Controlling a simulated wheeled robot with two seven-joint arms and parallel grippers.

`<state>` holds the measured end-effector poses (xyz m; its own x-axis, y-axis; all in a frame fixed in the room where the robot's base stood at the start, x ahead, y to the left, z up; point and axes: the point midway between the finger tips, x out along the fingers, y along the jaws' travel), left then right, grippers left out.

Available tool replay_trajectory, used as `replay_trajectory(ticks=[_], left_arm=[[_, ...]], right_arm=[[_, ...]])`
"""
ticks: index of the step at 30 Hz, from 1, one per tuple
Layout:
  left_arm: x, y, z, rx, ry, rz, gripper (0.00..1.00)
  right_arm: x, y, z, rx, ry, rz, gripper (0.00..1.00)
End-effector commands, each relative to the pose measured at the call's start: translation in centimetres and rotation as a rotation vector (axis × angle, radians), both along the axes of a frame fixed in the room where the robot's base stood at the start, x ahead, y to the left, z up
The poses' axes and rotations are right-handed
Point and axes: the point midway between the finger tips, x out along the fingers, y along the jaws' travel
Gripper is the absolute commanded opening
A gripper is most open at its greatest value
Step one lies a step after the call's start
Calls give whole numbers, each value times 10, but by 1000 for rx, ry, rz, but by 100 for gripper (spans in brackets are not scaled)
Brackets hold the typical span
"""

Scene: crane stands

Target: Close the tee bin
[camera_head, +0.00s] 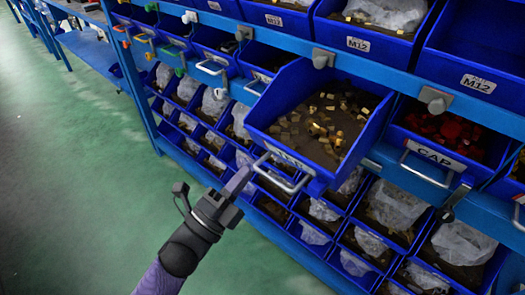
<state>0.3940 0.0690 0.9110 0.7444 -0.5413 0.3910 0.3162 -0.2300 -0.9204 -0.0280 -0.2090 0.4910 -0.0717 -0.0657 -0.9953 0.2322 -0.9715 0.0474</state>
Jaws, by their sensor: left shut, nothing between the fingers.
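The tee bin (263,131) is a blue bin pulled out from the rack, standing proud of its neighbours and holding small brass-coloured fittings (318,128). Its front carries a white label that is partly hidden and a pale metal handle (287,187). My left gripper (248,172) comes up from the bottom left and is shut, with its fingertips at the left end of the handle. I cannot tell whether the fingertips touch the handle. My right gripper is not in view.
The bin labelled CAP (430,150) with red parts sits to the right, with its own handle. Bins labelled M12 (371,43) fill the shelf above. Several small bins with plastic bags (315,235) lie below. The green floor (75,180) at the left is clear.

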Motion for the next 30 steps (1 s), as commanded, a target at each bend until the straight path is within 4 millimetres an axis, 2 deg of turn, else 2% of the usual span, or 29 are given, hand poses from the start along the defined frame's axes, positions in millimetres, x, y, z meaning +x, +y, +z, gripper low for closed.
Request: replay_trajectory(ticks=[3,9,20,30], left_arm=[[18,-13,9,1,-3,0,0],[39,-28,19,1,-1,-1,0],[44,-32,23,0,1,1,0],[52,-37,22,-1,1,0,0]], right_arm=[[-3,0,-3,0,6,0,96],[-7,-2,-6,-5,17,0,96],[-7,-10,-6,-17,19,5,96],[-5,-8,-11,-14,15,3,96]])
